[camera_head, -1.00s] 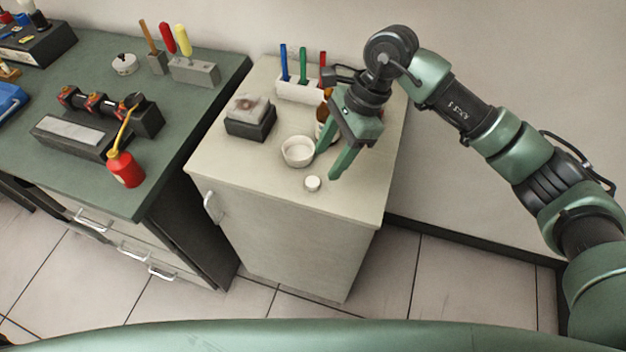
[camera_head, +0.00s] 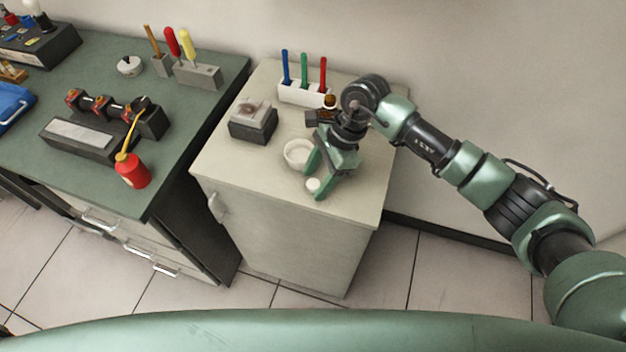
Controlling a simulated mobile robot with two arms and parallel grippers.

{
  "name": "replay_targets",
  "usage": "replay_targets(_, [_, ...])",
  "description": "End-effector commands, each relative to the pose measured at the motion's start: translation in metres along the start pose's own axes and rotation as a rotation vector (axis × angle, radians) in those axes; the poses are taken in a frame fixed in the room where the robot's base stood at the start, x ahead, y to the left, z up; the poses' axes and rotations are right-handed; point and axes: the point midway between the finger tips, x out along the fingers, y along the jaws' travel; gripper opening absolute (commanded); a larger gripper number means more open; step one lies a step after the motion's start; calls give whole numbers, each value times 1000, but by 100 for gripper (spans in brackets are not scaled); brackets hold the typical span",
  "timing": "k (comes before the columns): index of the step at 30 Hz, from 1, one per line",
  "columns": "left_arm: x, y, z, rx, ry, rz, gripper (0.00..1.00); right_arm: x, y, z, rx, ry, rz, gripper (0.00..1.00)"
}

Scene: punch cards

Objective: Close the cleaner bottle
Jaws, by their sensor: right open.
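A small white cap (camera_head: 313,184) lies on the top of the light cabinet (camera_head: 345,205), near its front edge. My right gripper (camera_head: 316,185) is open and low over the cabinet top, with its two green fingers on either side of the cap. I cannot tell whether the fingers touch it. A brown bottle (camera_head: 329,101) stands behind the gripper, mostly hidden by my right arm; I cannot make out its neck clearly. My left gripper is not in view.
A white bowl (camera_head: 297,152) stands just left of the gripper. A grey box with a pad (camera_head: 253,122) and a white holder with colored markers (camera_head: 303,93) stand farther back. A red oil can (camera_head: 131,170) is on the green bench (camera_head: 75,175).

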Motion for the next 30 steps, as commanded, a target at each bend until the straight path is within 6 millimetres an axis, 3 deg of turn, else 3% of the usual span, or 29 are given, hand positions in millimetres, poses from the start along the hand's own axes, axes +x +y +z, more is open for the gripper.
replay_targets(7, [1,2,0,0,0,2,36,0,0,0,0,0,0,53])
replay_targets(8, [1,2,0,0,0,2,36,0,0,0,0,0,0,48])
replay_targets(13, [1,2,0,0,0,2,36,0,0,0,0,0,0,1])
replay_targets(25, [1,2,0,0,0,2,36,-2,0,0,0,0,-1,0])
replay_targets(30, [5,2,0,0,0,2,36,-11,-1,4,0,0,-3,0])
